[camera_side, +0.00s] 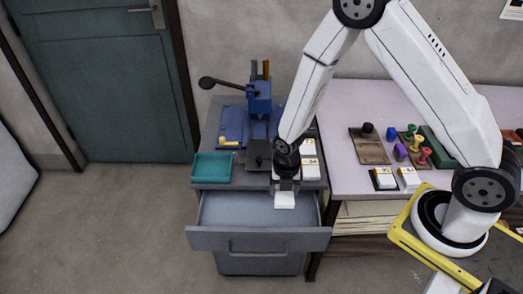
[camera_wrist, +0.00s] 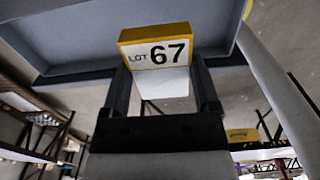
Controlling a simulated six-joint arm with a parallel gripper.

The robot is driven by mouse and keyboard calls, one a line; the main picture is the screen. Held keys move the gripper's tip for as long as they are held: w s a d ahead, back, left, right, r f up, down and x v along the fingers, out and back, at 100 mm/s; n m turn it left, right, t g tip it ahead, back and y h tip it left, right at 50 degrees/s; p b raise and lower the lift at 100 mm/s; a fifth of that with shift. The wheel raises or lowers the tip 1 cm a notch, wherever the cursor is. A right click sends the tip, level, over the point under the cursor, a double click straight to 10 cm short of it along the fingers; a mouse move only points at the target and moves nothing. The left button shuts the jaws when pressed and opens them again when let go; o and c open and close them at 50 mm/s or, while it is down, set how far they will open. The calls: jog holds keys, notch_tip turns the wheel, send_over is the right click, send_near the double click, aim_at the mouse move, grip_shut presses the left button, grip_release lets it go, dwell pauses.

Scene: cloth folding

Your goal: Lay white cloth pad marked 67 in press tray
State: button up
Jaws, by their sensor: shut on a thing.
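The white cloth pad marked LOT 67, with a yellow band (camera_wrist: 157,52), is between the fingers of my gripper (camera_wrist: 160,75) in the wrist view. The gripper (camera_side: 285,184) is shut on it. In the side view the pad's white lower part (camera_side: 285,201) hangs over the open grey drawer. The blue press (camera_side: 260,100) stands behind on the cabinet, with a dark plate (camera_side: 257,153) at its front. A shallow teal tray (camera_side: 211,167) lies left of the gripper. I cannot tell which of these is the press tray.
The open drawer (camera_side: 258,238) looks empty. More white pads (camera_side: 310,170) lie on the cabinet just right of my gripper. The table at right holds two pads (camera_side: 408,178), a brown board (camera_side: 370,148) and coloured stamps (camera_side: 424,155). The press lever (camera_side: 208,83) sticks out left.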

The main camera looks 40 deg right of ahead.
jog(key=shift+w+d+r+m, duration=0.2)
jog(key=shift+w+r+m, duration=0.1)
jog(key=shift+r, duration=0.1)
jog(key=w+d+r+m, duration=0.1)
jog(key=d+r+m, duration=0.2)
jog(key=r+m, duration=0.3)
jog(key=w+d+r+m, duration=0.2)
jog(key=d+r+m, duration=0.2)
jog(key=r+m, duration=0.2)
jog(key=shift+w+d+r+m, duration=0.25)
jog(key=shift+r+m, duration=0.1)
jog(key=shift+m, duration=0.05)
send_over(262, 149)
jog(key=s, duration=0.1)
notch_tip(262, 149, down, 8)
jog(key=shift+s+a+f, duration=0.1)
jog(key=shift+f, duration=0.05)
jog(key=shift+w+f, duration=0.5)
jog(key=shift+f, duration=0.05)
jog(key=shift+f, duration=0.1)
